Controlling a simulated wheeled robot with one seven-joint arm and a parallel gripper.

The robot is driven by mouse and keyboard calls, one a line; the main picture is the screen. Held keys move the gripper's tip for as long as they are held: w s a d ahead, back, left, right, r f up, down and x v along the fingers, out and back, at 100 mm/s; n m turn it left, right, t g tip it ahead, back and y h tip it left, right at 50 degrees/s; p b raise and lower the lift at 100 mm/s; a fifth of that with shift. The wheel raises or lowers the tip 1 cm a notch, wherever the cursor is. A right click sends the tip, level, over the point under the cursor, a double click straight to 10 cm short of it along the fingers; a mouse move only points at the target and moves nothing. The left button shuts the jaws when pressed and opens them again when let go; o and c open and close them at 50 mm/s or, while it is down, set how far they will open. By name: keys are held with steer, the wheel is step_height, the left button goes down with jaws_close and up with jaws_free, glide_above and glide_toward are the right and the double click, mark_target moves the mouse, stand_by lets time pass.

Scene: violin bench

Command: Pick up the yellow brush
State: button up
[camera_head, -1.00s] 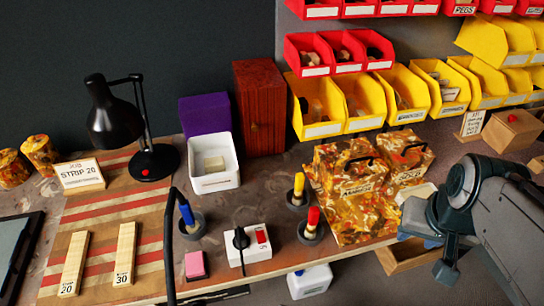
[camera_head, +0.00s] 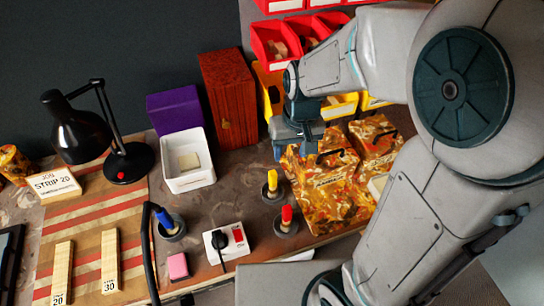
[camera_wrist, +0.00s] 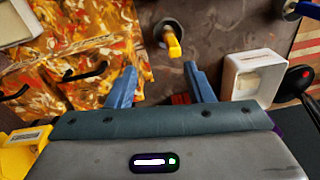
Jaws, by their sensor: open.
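The yellow brush (camera_head: 272,179) stands upright in a dark round holder (camera_head: 273,194) on the bench, left of the patterned boxes. In the wrist view the yellow brush (camera_wrist: 173,46) shows ahead of my gripper, between the lines of its two fingers and apart from them. My gripper (camera_head: 297,148) hangs above and behind the brush in the head view. In the wrist view my gripper (camera_wrist: 160,85) is open, with nothing between its blue fingers.
A red brush (camera_head: 286,214) and a blue brush (camera_head: 164,218) stand in similar holders nearby. A white box (camera_head: 205,178), a white switch box (camera_head: 213,254), a pink block (camera_head: 178,265) and patterned boxes (camera_head: 318,205) surround the area. A black lamp (camera_head: 80,125) stands left.

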mark_target(273, 172)
steer(key=shift+n+g+h, duration=0.3)
steer(key=shift+n+h, duration=0.1)
steer(key=shift+n, duration=0.1)
steer(key=w+a+f+p, duration=0.1)
steer(key=f, duration=0.4)
steer(key=w+a+f, duration=0.1)
steer(key=f, duration=0.4)
steer(key=w+a+f+p, duration=0.1)
steer(key=a+f, duration=0.1)
steer(key=f, duration=0.3)
steer(key=shift+f+p, duration=0.3)
steer(key=shift+p, duration=0.05)
jaws_close()
